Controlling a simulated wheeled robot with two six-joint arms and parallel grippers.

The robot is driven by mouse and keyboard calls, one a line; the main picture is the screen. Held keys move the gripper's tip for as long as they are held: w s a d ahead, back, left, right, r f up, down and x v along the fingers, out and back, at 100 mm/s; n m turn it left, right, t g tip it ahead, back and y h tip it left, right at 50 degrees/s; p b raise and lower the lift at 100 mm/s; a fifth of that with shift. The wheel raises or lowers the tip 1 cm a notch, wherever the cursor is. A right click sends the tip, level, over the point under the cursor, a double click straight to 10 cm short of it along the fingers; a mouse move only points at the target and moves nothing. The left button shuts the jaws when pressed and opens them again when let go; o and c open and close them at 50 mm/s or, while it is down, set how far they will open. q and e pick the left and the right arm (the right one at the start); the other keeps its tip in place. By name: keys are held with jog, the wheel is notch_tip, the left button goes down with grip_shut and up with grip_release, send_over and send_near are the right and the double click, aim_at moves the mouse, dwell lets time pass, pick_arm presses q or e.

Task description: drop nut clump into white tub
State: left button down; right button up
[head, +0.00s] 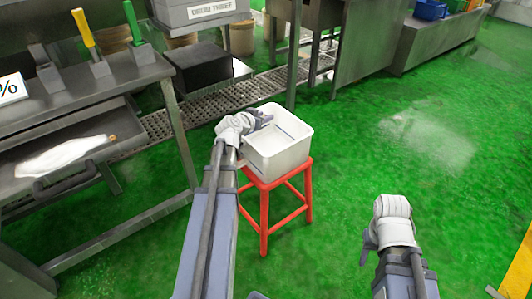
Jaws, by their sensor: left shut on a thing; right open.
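The white tub (279,158) stands upright on a red stool (264,205) in the middle of the head view. My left gripper (263,118) reaches over the tub's left rim, with its fingers above the back left part of the opening. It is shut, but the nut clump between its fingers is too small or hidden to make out. The visible part of the tub's inside looks bare. My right gripper (368,250) is open and empty over the green floor, to the right of the stool and apart from it.
A steel bench (90,88) with a yellow-handled tool (90,42) and a green-handled tool (135,30) stands at the left. Green floor (340,150) is clear around the stool's right side.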

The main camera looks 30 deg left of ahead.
pick_arm(q)
notch_tip(320, 180, down, 2)
jog(key=shift+f+b, duration=0.1)
jog(key=shift+b, duration=0.55)
pick_arm(e)
notch_tip(320, 180, down, 2)
pick_arm(q)
jog(key=shift+c, duration=2)
grip_release()
jog(key=p+v, duration=0.3)
jog(key=v, duration=0.5)
pick_arm(e)
notch_tip(320, 180, up, 3)
